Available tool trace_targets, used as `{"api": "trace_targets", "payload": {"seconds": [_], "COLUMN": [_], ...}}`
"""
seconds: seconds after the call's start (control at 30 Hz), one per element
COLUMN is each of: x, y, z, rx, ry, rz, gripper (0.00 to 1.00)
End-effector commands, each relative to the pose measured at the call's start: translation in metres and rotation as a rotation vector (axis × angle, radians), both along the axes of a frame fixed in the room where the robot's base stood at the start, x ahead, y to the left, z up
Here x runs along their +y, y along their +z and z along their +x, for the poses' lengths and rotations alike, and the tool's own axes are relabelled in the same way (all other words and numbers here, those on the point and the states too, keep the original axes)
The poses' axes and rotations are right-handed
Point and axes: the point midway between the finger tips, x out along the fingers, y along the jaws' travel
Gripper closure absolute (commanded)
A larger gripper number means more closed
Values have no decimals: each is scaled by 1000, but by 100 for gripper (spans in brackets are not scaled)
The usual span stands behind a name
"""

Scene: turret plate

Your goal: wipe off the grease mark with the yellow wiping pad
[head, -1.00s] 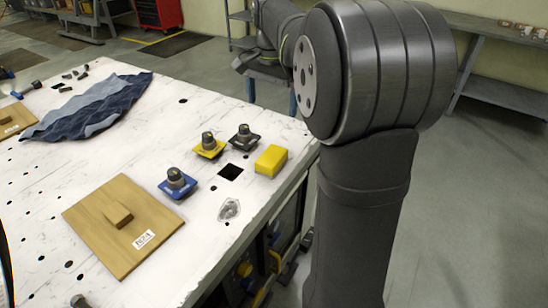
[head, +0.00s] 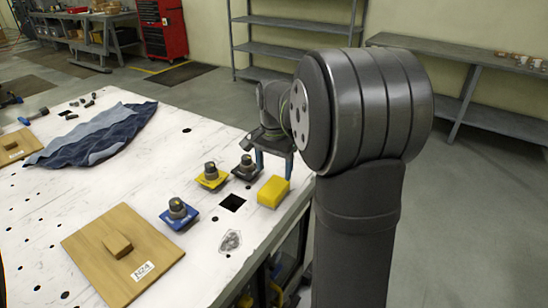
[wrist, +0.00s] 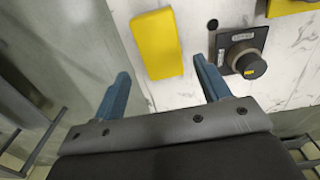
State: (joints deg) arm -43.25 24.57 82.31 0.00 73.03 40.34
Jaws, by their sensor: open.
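The yellow wiping pad (head: 273,192) lies on the white table near its right edge; it also shows in the wrist view (wrist: 157,43), ahead of my fingers. The grey smudged grease mark (head: 230,241) is on the tabletop nearer the camera, by the right edge. My gripper (head: 274,165) is open and empty, above the table's edge beyond the pad. In the wrist view its two blue fingers (wrist: 165,80) are spread, with the pad beyond the gap between the tips.
Black (head: 246,168), yellow (head: 211,177) and blue (head: 178,212) knob plates stand near the pad, beside a square hole (head: 232,202). A wooden board (head: 122,250) with a handle lies front left. A blue cloth (head: 95,135) lies farther back.

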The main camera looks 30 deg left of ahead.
Motion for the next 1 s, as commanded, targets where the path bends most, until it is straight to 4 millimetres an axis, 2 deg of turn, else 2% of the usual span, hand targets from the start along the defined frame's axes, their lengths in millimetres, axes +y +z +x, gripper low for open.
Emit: {"api": "trace_targets", "payload": {"seconds": [0.3,0.5,0.7,1.0], "x": [0,0,0,0], "y": [-38,-56,-64,-65], "z": [0,0,0,0], "rx": [1,1,1,1], "ry": [-1,-1,0,0], "rz": [0,-1,-1,-1], "gripper": [31,31,31,31]}}
